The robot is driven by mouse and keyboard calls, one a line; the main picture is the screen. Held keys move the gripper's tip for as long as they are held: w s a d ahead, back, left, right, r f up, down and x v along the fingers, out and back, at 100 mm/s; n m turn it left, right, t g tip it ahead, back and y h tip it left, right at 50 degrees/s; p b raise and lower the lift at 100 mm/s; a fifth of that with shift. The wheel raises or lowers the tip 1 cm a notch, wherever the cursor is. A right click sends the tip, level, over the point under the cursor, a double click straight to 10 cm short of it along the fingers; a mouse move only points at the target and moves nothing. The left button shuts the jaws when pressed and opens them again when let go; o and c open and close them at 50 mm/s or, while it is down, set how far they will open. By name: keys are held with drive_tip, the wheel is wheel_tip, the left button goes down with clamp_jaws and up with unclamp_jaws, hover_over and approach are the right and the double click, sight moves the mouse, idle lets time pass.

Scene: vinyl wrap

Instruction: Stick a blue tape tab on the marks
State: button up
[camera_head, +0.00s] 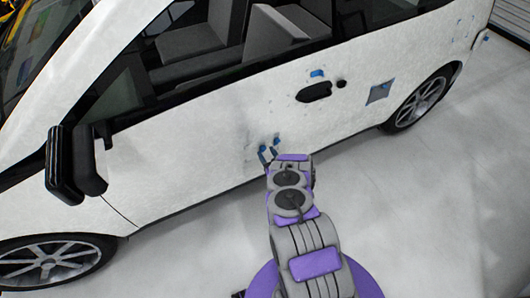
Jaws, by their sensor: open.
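My purple and grey gripper (267,154) is low in front of the white car's door, its small fingers open. A small blue tab (277,140) shows beside the fingertips, against the door. Another small blue spot (262,148) is at the left fingertip; I cannot tell whether it is tape or part of the gripper. Faint grey smudges (250,133) mark the door above the fingers. A blue tape tab (317,73) is stuck above the black door handle. A grey square patch (380,92) with blue bits sits farther right. Whether the fingers touch the door is unclear.
The white car (190,140) fills the upper view. Its black side mirror (72,165) sticks out at the left. The door handle (314,92) protrudes slightly. Small dark and blue marks dot the rear panel. The pale floor (450,200) is clear at the right.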

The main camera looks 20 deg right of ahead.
drive_tip(key=shift+w+d+f, duration=0.1)
drive_tip(key=shift+w+d, duration=0.1)
drive_tip(key=shift+w, duration=0.6)
drive_tip(key=shift+w+a, duration=0.25)
drive_tip(key=shift+c, duration=0.3)
clamp_jaws()
drive_tip(key=c, duration=0.7)
unclamp_jaws()
clamp_jaws()
drive_tip(key=shift+s+d, duration=0.1)
drive_tip(key=shift+s, duration=0.6)
